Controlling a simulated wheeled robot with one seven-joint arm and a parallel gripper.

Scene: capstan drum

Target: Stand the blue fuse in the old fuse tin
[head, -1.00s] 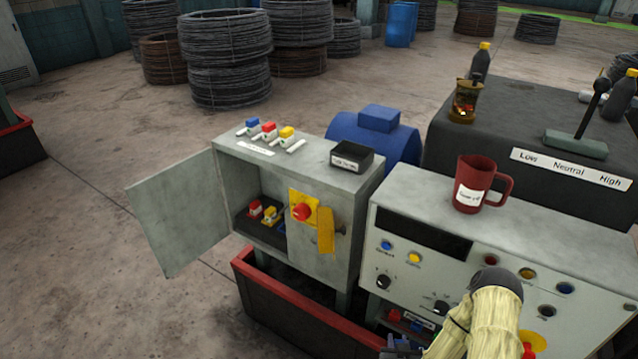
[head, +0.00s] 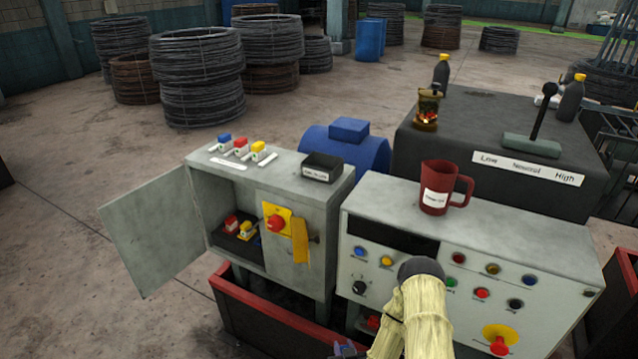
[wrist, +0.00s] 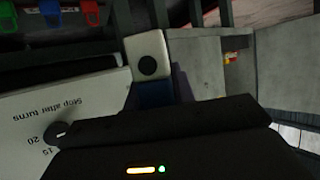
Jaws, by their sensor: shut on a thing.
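My gripper (wrist: 152,104) is shut on the blue fuse (wrist: 153,93) in the wrist view. The fuse's blue part is at the jaws, and a pale end with a black round spot sticks out beyond. In the head view my gripper (head: 346,350) is low at the bottom edge, in front of the console; its jaws and the fuse are mostly hidden or cut off. The old fuse tin appears to be the small dark open box (head: 322,160) with a white label, on the right part of the grey cabinet's top. Its label is too small to read.
Blue, red and yellow fuses (head: 240,145) lie on the grey cabinet (head: 290,178). Its left door (head: 150,228) stands open; red and yellow fuses sit inside. A red mug (head: 436,190) stands on the console (head: 520,235) to the right. A red-rimmed trough (head: 265,315) is below.

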